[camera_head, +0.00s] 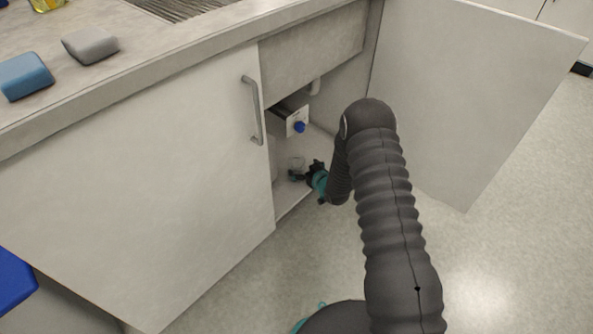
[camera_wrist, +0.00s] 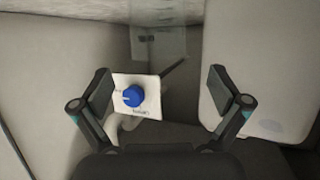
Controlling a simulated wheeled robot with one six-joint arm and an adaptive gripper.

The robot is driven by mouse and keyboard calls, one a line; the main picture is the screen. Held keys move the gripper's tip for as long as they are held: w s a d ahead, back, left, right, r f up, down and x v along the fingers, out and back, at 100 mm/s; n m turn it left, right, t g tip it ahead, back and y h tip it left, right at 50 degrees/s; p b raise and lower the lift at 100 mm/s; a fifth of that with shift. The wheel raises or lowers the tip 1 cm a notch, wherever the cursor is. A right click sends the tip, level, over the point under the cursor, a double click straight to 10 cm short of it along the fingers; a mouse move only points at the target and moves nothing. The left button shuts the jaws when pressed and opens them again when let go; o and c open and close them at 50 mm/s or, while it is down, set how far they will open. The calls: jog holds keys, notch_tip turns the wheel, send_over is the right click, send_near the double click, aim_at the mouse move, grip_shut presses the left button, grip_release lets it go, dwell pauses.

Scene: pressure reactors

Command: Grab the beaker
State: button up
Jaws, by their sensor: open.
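The beaker (camera_head: 296,164) shows as a faint clear glass shape on the floor of the open cabinet in the head view. In the wrist view a clear glass body with white markings, which looks like the beaker (camera_wrist: 163,42), stands at the top, beyond my fingertips. My gripper (camera_head: 306,175) reaches into the cabinet, close to the beaker. In the wrist view my gripper (camera_wrist: 160,85) has its two fingers wide apart, and they grip nothing.
A white panel with a blue knob (camera_head: 299,126) is inside the cabinet; the knob also shows between the fingers in the wrist view (camera_wrist: 132,95). A closed white door (camera_head: 150,175) is at left, an open door (camera_head: 465,90) at right. Sponges (camera_head: 27,76) lie on the counter.

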aim_at(293, 159)
jog(key=shift+x, duration=3.35)
jog(key=shift+d+f, duration=0.1)
jog(key=c, duration=1.3)
